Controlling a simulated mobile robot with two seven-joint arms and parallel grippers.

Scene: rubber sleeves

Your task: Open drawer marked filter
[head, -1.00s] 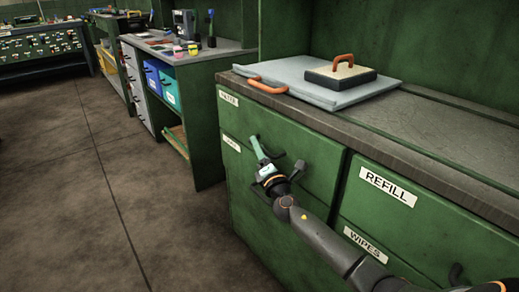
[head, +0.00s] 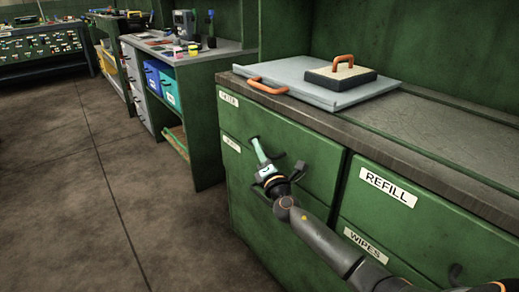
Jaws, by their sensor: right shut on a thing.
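The drawer whose small, hard-to-read label (head: 229,98) appears to say FILTER is the upper left green front (head: 318,163) of the cabinet. It looks closed, with no clear gap. Its dark handle (head: 298,170) is mostly covered by my right gripper (head: 262,156), with only its ends showing on either side. My right gripper is shut on this handle, its arm coming in from the lower right. My left gripper is not in view.
Other drawers are marked REFILL (head: 388,187) and WIPES (head: 366,245); one below the filter drawer has a small label (head: 231,145). A grey board (head: 300,85) and a block with an orange handle (head: 341,76) lie on the worktop. The floor to the left is clear.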

